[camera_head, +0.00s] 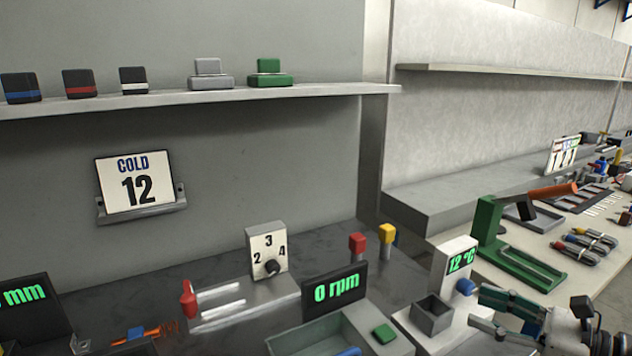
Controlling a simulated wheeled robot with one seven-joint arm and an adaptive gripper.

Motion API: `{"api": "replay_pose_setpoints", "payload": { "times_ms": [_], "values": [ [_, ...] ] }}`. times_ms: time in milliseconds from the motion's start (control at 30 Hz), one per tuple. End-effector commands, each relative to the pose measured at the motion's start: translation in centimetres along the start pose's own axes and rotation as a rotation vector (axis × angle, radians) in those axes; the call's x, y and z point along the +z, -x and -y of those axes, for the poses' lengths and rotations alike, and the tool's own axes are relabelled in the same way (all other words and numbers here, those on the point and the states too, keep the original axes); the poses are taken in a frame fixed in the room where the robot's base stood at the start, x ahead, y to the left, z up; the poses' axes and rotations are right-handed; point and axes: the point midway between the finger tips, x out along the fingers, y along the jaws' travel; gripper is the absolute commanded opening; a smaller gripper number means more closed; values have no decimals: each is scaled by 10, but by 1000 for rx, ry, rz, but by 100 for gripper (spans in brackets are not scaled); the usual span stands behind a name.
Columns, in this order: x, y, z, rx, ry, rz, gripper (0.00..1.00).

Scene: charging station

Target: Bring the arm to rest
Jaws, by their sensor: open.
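My gripper (484,310) is in the lower right corner of the head view, pointing left. Its fingers are apart and nothing shows between them. It is in front of a white unit (458,252) with a green "12 °C" display and a blue knob (465,287). The fingertips appear close to the knob in the picture; I cannot tell the distance. My arm behind the gripper is mostly cut off by the right and lower edges.
A green press (505,245) with an orange handle stands behind my gripper, with several tools (590,245) to its right. A shelf (180,101) holds several small blocks.

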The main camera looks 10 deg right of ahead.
Motion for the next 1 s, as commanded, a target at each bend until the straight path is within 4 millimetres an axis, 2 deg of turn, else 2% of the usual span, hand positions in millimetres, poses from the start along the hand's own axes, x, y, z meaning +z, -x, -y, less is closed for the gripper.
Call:
{"api": "replay_pose_setpoints", "payload": {
  "times_ms": [33,200,333,500,700,833,1000],
  "values": [
    [18,-17,-20,105,70,-26,48],
    [55,-48,-89,426,282,-111,48],
    [73,-54,-142,658,461,-176,48],
    [85,-45,-199,937,717,-260,48],
    [90,-17,-244,1221,1055,-360,48],
    [91,4,-258,1372,1293,-423,48],
    [94,25,-260,1498,1563,-494,48]
  ]
}}
